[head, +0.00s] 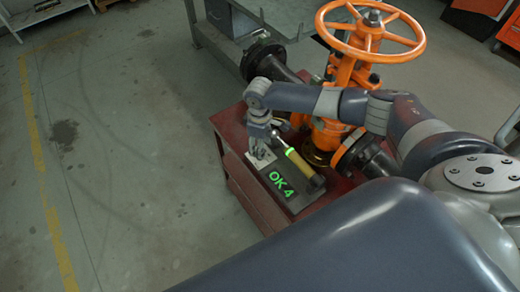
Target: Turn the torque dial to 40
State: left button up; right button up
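My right arm reaches in from the right, and its gripper (262,145) points down over the left part of the red cabinet top. The fingers are small and dark, so whether they are open or shut cannot be told. A tool with a yellow handle (297,161), a silver shaft and a black end (316,182) lies slanted beside the gripper. Whether the gripper touches the tool's shaft is unclear. A dark panel (290,203) under it carries a green "OK 4" display (281,184). No dial scale can be read. My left gripper is not in view.
An orange gate valve with a handwheel (370,32) and dark flanged pipes (268,57) stands on the red cabinet (236,165), behind the tool. A grey bench (213,45) stands behind. The floor on the left is open, with a yellow line (44,180).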

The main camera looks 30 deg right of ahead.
notch_tip(320, 180, down, 4)
jog(key=shift+w+r, duration=0.1)
jog(key=shift+f, duration=0.45)
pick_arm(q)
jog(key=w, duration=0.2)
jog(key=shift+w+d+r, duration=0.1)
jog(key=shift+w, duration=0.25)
pick_arm(e)
jog(key=c, duration=0.9)
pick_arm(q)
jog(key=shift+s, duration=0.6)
pick_arm(e)
jog(key=shift+c, duration=0.9)
